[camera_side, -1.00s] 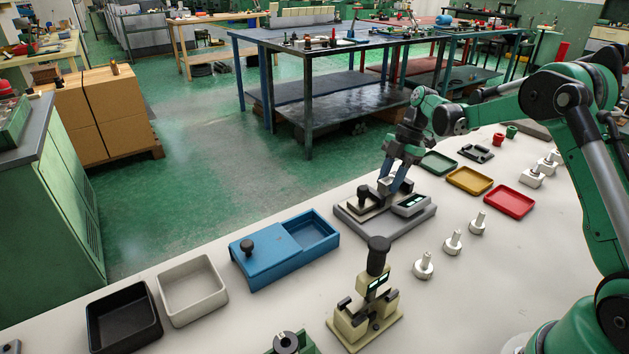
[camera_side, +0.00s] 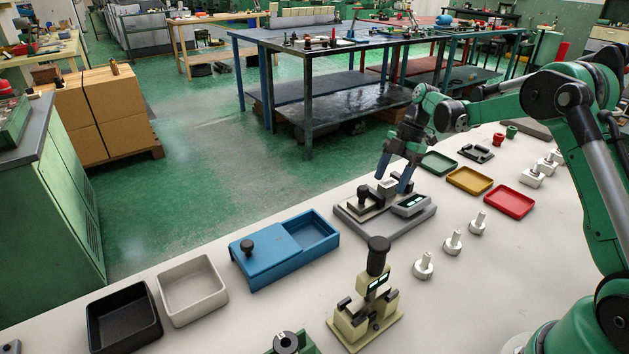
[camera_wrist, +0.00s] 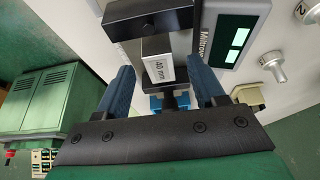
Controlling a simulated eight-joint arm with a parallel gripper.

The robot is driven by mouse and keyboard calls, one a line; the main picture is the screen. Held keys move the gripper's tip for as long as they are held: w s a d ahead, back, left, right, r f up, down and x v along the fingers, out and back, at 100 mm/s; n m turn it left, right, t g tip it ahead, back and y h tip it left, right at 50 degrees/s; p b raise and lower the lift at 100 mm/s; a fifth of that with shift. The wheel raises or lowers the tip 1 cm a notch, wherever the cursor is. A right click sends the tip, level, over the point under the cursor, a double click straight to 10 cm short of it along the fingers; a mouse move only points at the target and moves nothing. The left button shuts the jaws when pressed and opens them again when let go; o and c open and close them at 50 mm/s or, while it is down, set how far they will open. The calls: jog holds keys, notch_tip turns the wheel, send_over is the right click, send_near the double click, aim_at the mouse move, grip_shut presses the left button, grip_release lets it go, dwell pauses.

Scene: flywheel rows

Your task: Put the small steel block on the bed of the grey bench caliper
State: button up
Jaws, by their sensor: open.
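The small steel block (camera_wrist: 158,60), with a "40 mm" label, sits on the bed of the grey bench caliper in the wrist view, next to a dark jaw. It is a small pale shape in the side view (camera_side: 388,184). The grey bench caliper (camera_side: 372,231) has a dark knob, a bed and a display; part of it with the display (camera_wrist: 238,42) shows in the wrist view. My gripper (camera_side: 393,184) is open above the caliper. In the wrist view its two blue fingers (camera_wrist: 165,82) stand on either side of the block, with gaps between.
A blue box (camera_side: 262,262) with a sliding lid and a cream device (camera_side: 350,325) with a black knob stand to the left and in front. Several steel flywheel-like pieces (camera_side: 453,243) stand to the right. Green, yellow (camera_side: 470,180) and red trays lie behind them.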

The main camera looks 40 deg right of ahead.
jog(key=v, duration=1.1)
jog(key=s+a+r+m+t+h, duration=0.1)
jog(key=s+a+r+m+h, duration=0.15)
jog(key=a+m, duration=0.3)
jog(key=s+a+f+m+t+h, duration=0.2)
jog(key=s+a+m+t, duration=0.4)
jog(key=s+a+m, duration=0.4)
jog(key=shift+s+a+f+m, duration=0.4)
jog(key=shift+a+f+m, duration=0.35)
jog(key=shift+m, duration=0.5)
